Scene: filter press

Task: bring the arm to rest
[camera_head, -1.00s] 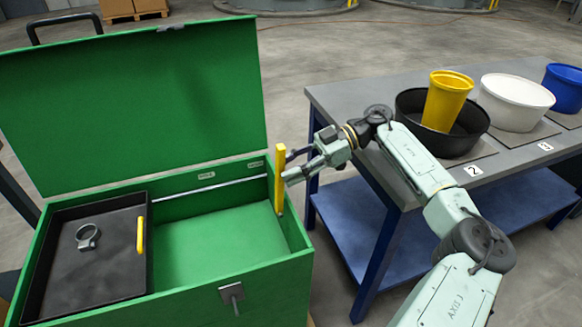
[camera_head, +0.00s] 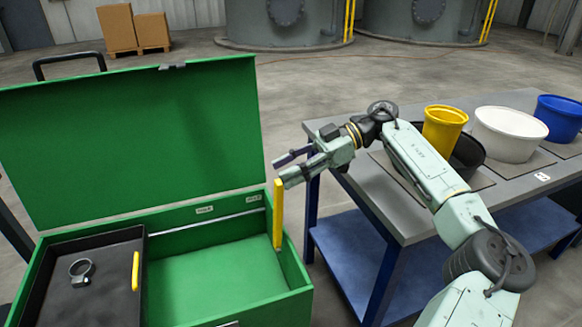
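My gripper (camera_head: 282,169) is above the right end of the open green toolbox (camera_head: 221,277). Its two fingers point left and stand apart, with nothing visible between them. My arm reaches in from the lower right, over the grey workbench. A yellow upright bar (camera_head: 278,215) stands at the toolbox's right end, just below my fingers. I cannot tell if they touch. The toolbox lid (camera_head: 140,140) is raised.
A black tray (camera_head: 112,255) in the toolbox's left part holds a grey clamp ring (camera_head: 81,271) and has a yellow handle (camera_head: 135,271). On the workbench (camera_head: 405,212) stand a yellow bucket (camera_head: 443,128) in a black tub (camera_head: 466,152), a white tub (camera_head: 509,134) and a blue bucket (camera_head: 559,117).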

